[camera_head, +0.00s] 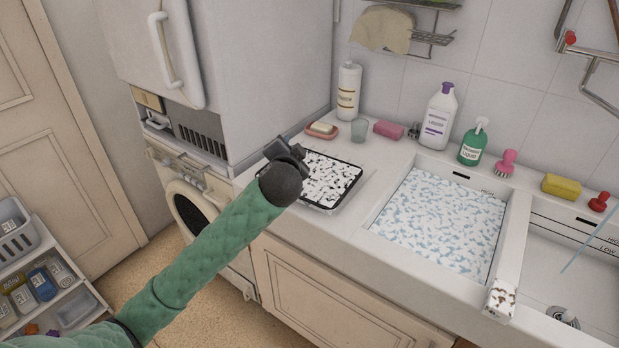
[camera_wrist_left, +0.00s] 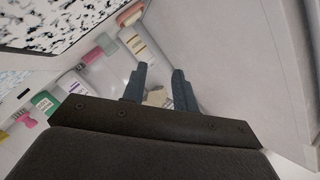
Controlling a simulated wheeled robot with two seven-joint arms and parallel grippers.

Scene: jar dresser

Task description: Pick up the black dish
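The black dish (camera_head: 333,184) is a rectangular tray with a dark rim and a white-and-black speckled inside. It lies flat on the counter left of the sink. Part of it also shows at the upper left of the left wrist view (camera_wrist_left: 60,20). My left gripper (camera_head: 283,150) is over the dish's left far corner, with the wrist hiding part of that edge. I cannot tell whether it touches the dish. In the left wrist view its two fingers (camera_wrist_left: 158,88) are apart with nothing between them. My right gripper is in neither view.
A white appliance (camera_head: 260,80) stands close on the left. A sink (camera_head: 440,222) with foamy water is at the right.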

